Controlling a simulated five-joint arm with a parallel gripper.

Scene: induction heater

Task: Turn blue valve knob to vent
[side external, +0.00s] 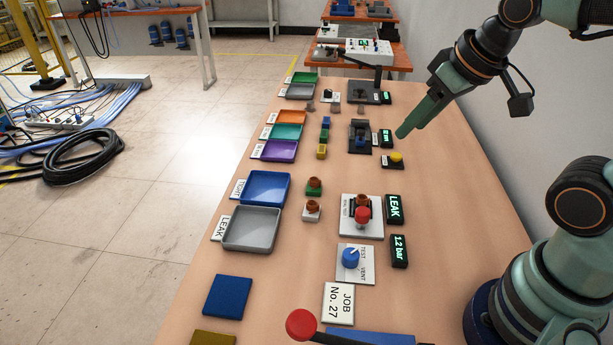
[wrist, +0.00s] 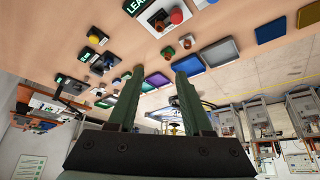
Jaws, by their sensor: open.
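The blue valve knob (side external: 350,258) sits on a white plate (side external: 366,277) marked TEST and VENT, near the front of the bench in the side view. A pale mark on the knob points towards the plate's upper right; I cannot tell exactly which word it lines up with. My gripper (side external: 402,133) is up over the right side of the bench, well behind the knob and away from it. In the wrist view my gripper (wrist: 160,72) shows two separated fingers with nothing between them. A blue bit at that view's top edge may be the knob.
A red knob (side external: 362,215) stands on the fixture just behind the valve, beside displays reading LEAK (side external: 395,209) and 1.2 bar (side external: 399,251). A red-ball lever (side external: 301,324) rises in front. Trays (side external: 250,229) line the left. Bench right of the displays is clear.

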